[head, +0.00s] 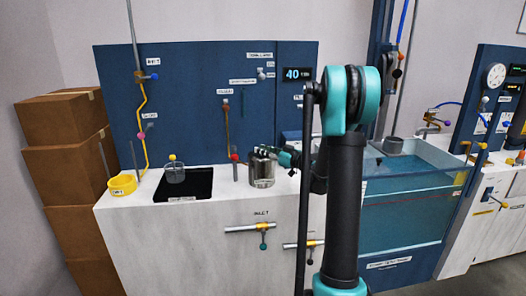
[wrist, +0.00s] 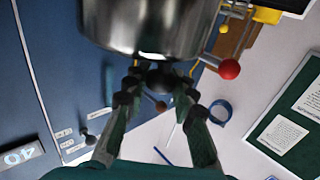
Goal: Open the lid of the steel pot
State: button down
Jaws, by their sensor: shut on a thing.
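The steel pot (head: 262,174) stands on the white counter, right of the black basin. My gripper (head: 276,154) is at the pot's upper right side, reaching in from the right. In the wrist view the shiny steel body (wrist: 150,25) fills the top, and my gripper (wrist: 159,80) has its fingers on either side of a dark round knob (wrist: 160,78) beside the steel rim. The gripper is shut on this knob. The lid's seam is not clear, so I cannot tell whether the lid sits down or is raised.
A red-knobbed lever (head: 235,157) stands just left of the pot; its red ball (wrist: 229,69) is close in the wrist view. The black basin (head: 200,188) holds a clear beaker (head: 175,174). A yellow ring container (head: 122,185) is at left. A water tank (head: 405,210) is at right.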

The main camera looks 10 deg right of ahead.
jog(key=shift+w+r, duration=0.1)
jog(key=shift+r, duration=0.05)
jog(key=shift+w+r+m+g+h, duration=0.4)
jog(key=shift+w+r+m, duration=0.1)
jog(key=shift+w+r, duration=0.1)
jog(key=w+r+m+g, duration=0.1)
jog(key=w, duration=0.1)
jog(key=w+r+m+g+h, duration=0.1)
jog(key=w, duration=0.1)
jog(key=w+r+m+g+h, duration=0.1)
jog(key=w+g, duration=0.1)
jog(key=w, duration=0.1)
jog(key=shift+r, duration=0.15)
jog(key=shift+w+f+m+g+h, duration=0.15)
jog(key=shift+w+f+m+g, duration=0.45)
jog(key=shift+w, duration=1.2)
jog(key=shift+w+f+m+g+h, duration=0.1)
jog(key=shift+w+f+m+g, duration=0.15)
jog(key=shift+w+m+g, duration=0.85)
jog(key=shift+w+f+m+g+h, duration=0.3)
jog(key=shift+w+g, duration=0.9)
jog(key=shift+w, duration=1.25)
jog(key=shift+f, duration=0.15)
jog(key=shift+d, duration=0.1)
jog(key=c, duration=1.2)
grip_release()
